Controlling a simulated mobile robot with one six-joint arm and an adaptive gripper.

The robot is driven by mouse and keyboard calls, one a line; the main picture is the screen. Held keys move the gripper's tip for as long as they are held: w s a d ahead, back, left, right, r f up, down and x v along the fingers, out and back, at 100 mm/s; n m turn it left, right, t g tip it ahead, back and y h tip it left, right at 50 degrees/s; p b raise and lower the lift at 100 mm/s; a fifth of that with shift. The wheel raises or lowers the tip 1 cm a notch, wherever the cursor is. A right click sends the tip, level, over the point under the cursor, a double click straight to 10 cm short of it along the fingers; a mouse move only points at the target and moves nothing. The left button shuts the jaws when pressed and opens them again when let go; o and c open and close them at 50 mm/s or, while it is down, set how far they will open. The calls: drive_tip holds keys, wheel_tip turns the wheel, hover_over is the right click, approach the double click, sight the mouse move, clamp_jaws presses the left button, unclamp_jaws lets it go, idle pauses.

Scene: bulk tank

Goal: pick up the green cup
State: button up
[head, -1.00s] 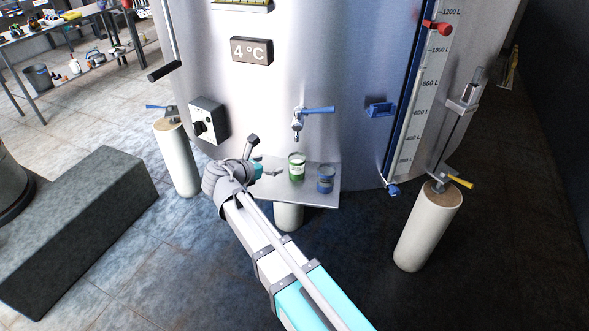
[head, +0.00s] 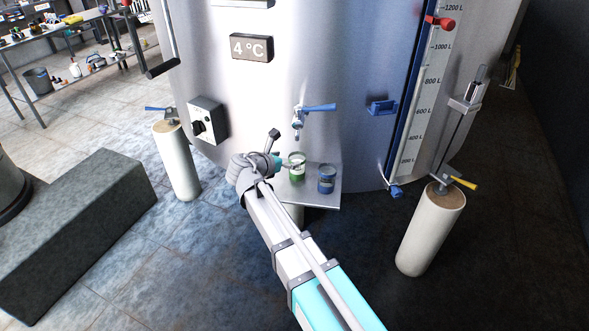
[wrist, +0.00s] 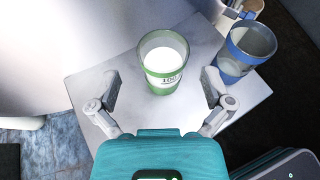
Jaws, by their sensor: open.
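The green cup (head: 296,168) stands upright on a small metal shelf (head: 329,198) at the front of the tank, below the tap. In the wrist view the green cup (wrist: 164,85) has a white label and a pale white fill inside. My gripper (head: 290,166) is at the cup's left side in the head view. In the wrist view my gripper (wrist: 163,86) is open, with one finger on each side of the cup's near part. I see small gaps between the fingers and the cup.
A blue cup (head: 326,179) stands on the shelf just right of the green one; it also shows in the wrist view (wrist: 245,50), close to my right finger. A tap with a blue handle (head: 318,107) hangs above the shelf. The steel tank wall (head: 250,85) rises directly behind.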

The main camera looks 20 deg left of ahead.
sight(302, 155)
drive_tip(key=shift+f+b+x, duration=0.2)
drive_tip(key=shift+b+x, duration=0.35)
drive_tip(key=shift+x, duration=0.4)
drive_tip(key=shift+f+b+x, duration=0.15)
drive_tip(key=shift+b+x, duration=0.4)
drive_tip(key=shift+x, duration=0.4)
drive_tip(key=shift+w+d+f, duration=0.15)
drive_tip(key=shift+w+d, duration=0.2)
drive_tip(key=shift+w, duration=0.1)
drive_tip(key=c, duration=1.2)
drive_tip(key=shift+r, duration=0.45)
